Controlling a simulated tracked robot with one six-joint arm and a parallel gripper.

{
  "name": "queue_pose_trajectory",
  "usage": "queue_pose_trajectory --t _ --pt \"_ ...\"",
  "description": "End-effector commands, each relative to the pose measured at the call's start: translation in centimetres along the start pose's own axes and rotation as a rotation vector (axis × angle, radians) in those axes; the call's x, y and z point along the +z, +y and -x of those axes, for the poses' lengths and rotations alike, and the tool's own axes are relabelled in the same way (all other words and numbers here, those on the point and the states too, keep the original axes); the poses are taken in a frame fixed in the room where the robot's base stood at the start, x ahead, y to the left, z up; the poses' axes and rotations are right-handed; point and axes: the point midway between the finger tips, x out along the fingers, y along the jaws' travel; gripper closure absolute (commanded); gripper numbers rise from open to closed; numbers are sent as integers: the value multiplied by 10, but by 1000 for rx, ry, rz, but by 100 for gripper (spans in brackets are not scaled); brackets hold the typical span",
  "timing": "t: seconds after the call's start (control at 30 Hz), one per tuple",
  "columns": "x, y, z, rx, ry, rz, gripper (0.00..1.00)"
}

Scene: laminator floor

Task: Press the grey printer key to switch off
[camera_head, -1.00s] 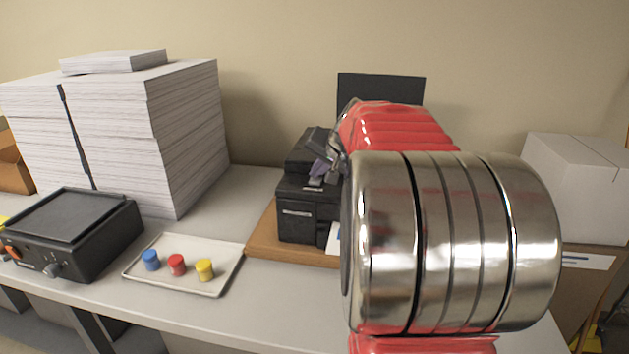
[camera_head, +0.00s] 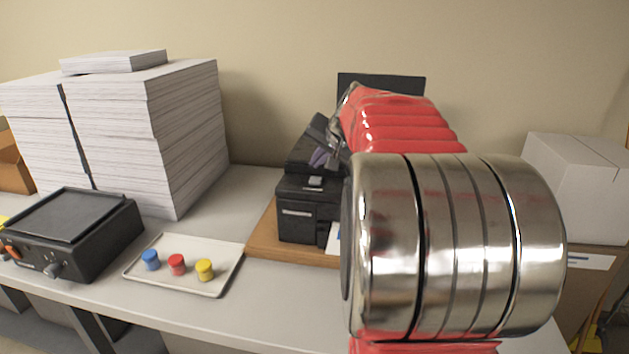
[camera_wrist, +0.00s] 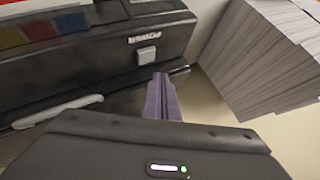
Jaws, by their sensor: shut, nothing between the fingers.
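The black printer (camera_head: 297,226) stands on a wooden board, partly hidden on its right by my arm. Its small grey key (camera_head: 315,182) shows on the top near the front. In the wrist view the grey key (camera_wrist: 147,55) sits beside the word "POWER" on the printer's black panel (camera_wrist: 95,65). My gripper (camera_head: 320,157) is above the printer, its purple fingers shut and empty. In the wrist view the tips of my gripper (camera_wrist: 160,78) lie just below and right of the key in the picture, apparently clear of it. Whether the key is pressed in cannot be told.
A tray (camera_head: 222,277) holds blue, red and yellow pieces left of the printer. A black device (camera_head: 105,238) with a knob stands further left. Tall paper stacks (camera_head: 190,130) rise behind. A dark panel (camera_head: 380,82) stands behind my arm, and pale boxes (camera_head: 580,190) are at right.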

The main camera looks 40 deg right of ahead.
Motion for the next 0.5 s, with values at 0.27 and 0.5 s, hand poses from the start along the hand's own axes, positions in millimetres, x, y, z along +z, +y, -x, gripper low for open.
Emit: queue_pose_trajectory --t 0.27,0.5 --pt "-10 -10 14 0 2 1 100" --pt "-19 -19 26 0 2 1 100"
